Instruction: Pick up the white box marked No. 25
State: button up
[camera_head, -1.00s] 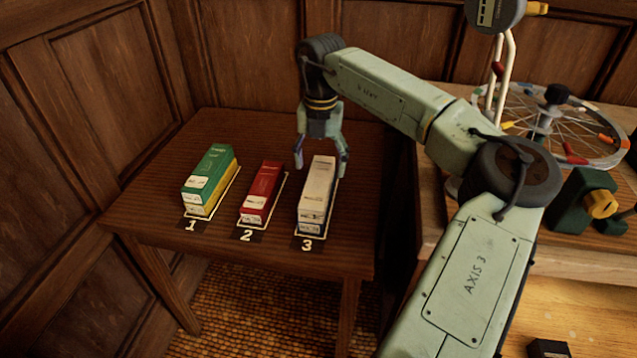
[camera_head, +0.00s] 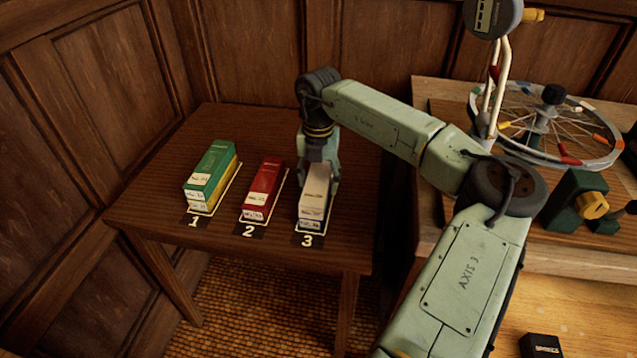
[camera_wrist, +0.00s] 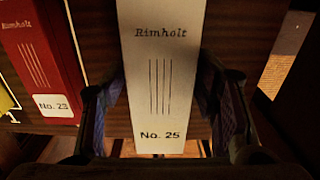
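The white box marked No. 25 (camera_head: 313,203) lies on the small wooden table at the spot numbered 3. In the wrist view its top (camera_wrist: 160,75) reads "Rimholt" and "No. 25". My gripper (camera_head: 319,172) is lowered over the far part of the box. In the wrist view the open gripper (camera_wrist: 163,112) has one finger on each side of the box, with narrow gaps still showing. The far end of the box is hidden behind my gripper in the head view.
A red box (camera_head: 263,190), marked No. 23 in the wrist view (camera_wrist: 45,60), lies to the left at spot 2. A green box (camera_head: 211,172) is at spot 1. A workbench with a spoked wheel (camera_head: 550,122) stands to the right.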

jog(key=c, duration=1)
